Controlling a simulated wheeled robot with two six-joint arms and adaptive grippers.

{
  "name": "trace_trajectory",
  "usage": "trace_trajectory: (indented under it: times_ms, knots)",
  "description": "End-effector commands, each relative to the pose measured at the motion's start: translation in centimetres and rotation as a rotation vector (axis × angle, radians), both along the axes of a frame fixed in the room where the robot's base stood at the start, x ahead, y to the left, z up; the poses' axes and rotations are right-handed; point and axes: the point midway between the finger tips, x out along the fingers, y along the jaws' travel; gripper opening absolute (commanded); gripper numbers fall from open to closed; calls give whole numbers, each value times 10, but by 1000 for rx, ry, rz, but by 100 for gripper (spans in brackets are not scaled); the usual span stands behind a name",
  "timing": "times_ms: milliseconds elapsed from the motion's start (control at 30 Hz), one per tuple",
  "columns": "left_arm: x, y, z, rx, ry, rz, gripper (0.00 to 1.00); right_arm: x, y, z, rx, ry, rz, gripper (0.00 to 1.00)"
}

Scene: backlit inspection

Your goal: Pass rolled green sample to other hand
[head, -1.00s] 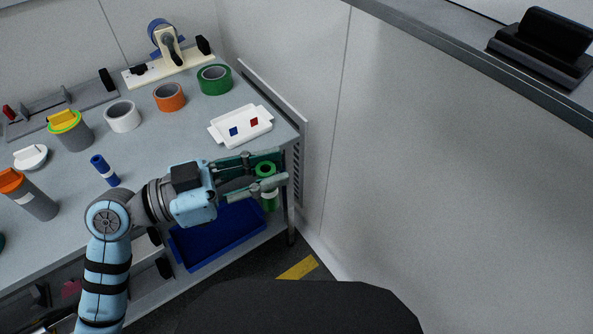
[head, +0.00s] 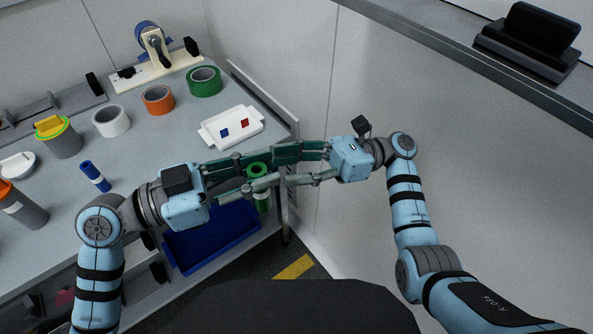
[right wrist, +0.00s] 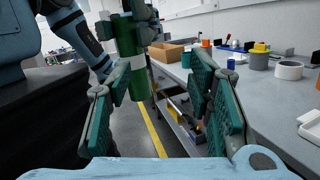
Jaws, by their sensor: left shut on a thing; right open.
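The rolled green sample (head: 262,203) is an upright green roll with a hollow top and a pale band. My left gripper (head: 259,173) is shut on it and holds it in the air off the table's right end. My right gripper (head: 288,166) comes from the right, open, its fingertips close to the sample and the left fingers. In the right wrist view the sample (right wrist: 137,82) stands ahead, left of centre, beyond the open right fingers (right wrist: 166,85). Left gripper parts hide some of it. I cannot tell whether the right fingers touch it.
Below is a blue tray (head: 208,240). A wall stands behind; a raised ledge (head: 455,60) runs at upper right.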

Motion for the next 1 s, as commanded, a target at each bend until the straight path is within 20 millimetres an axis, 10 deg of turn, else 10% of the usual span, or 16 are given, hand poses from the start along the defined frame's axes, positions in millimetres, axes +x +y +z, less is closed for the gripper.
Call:
trace_trajectory:
  times_ms: [800, 1000]
  knots:
    - [0, 0, 0, 0, 0, 0, 3, -49, 62, 0, -94, -204, 117, 47]
    - [0, 0, 0, 0, 0, 0, 3, -49, 62, 0, -93, -203, 117, 18]
